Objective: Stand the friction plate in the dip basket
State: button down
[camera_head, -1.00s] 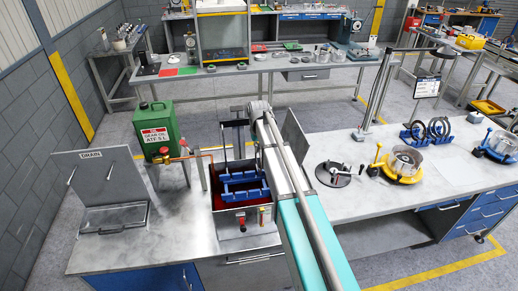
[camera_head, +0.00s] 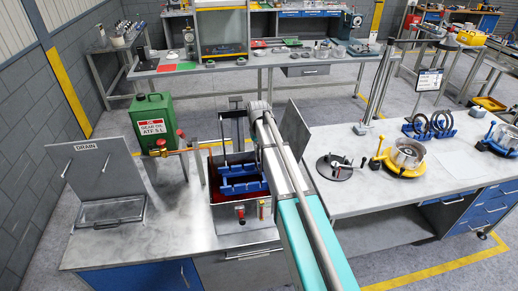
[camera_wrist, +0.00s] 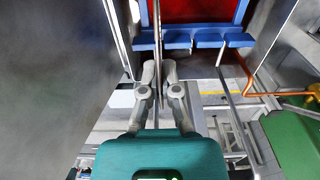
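The friction plate (camera_wrist: 158,38) shows edge-on in the wrist view, as a thin upright brownish strip. My gripper (camera_wrist: 158,72) is shut on it, with one finger on each side. The blue dip basket (camera_head: 243,186) sits inside the open dip tank in the head view. Its blue slotted bars (camera_wrist: 206,38) also show in the wrist view, with the plate's far part in line with a gap between blocks. I cannot tell whether plate and basket touch. In the head view, my arm hides the gripper and plate.
The grey tank (camera_head: 243,218) has a red inside, and a raised panel (camera_head: 295,130) stands right of my arm. A green oil can (camera_head: 156,125) and valve pipework stand left. A DRAIN panel (camera_head: 95,172) is further left. The right bench holds a blue rack (camera_head: 428,133) and yellow fixtures.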

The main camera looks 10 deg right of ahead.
jog(key=shift+f+b, duration=2.3)
jog(key=shift+f, duration=0.2)
jog(key=c, duration=0.7)
grip_release()
jog(key=shift+r, duration=0.1)
notch_tip(320, 180, up, 8)
jog(key=p, duration=0.8)
